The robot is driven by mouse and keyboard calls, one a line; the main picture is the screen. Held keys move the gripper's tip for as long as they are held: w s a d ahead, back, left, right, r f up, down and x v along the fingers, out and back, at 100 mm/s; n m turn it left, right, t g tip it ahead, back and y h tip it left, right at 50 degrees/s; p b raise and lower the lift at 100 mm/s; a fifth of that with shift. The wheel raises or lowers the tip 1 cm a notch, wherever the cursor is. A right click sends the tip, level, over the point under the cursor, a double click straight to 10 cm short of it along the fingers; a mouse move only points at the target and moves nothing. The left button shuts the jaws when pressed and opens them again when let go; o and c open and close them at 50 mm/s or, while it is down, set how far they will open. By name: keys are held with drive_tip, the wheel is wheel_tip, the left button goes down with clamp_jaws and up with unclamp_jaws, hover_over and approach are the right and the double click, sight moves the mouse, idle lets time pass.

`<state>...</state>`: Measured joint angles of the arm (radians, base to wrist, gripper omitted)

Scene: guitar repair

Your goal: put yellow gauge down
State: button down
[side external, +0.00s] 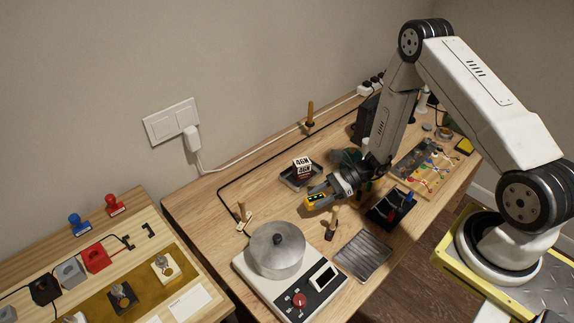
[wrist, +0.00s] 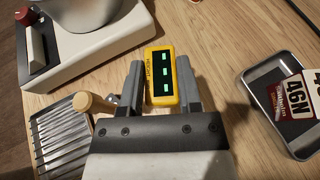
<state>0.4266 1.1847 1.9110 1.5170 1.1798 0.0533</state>
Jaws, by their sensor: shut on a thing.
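The yellow gauge (wrist: 160,76) is a small block with a dark face and green lit marks, labelled along one edge. In the wrist view my gripper (wrist: 160,84) is shut on it, with one grey finger on each side. In the side external view the gauge (side external: 316,199) sits at the tip of my gripper (side external: 325,194), over the middle of the wooden workbench (side external: 228,176). I cannot tell whether the gauge touches the bench.
A hot plate (side external: 248,272) with a metal pot (side external: 277,251) stands at the front. A wooden-handled tool (side external: 332,222) stands close to my gripper. A ridged metal tray (side external: 363,256) lies nearby. Bare wood lies between tray and hot plate.

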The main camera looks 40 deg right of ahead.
drive_tip(key=shift+f, duration=2.05)
drive_tip(key=shift+f, duration=0.1)
drive_tip(key=shift+c, duration=1.4)
unclamp_jaws()
drive_tip(key=v, duration=1.2)
drive_tip(key=shift+s, duration=0.1)
drive_tip(key=shift+a+r, duration=0.1)
drive_tip(key=shift+r, duration=0.15)
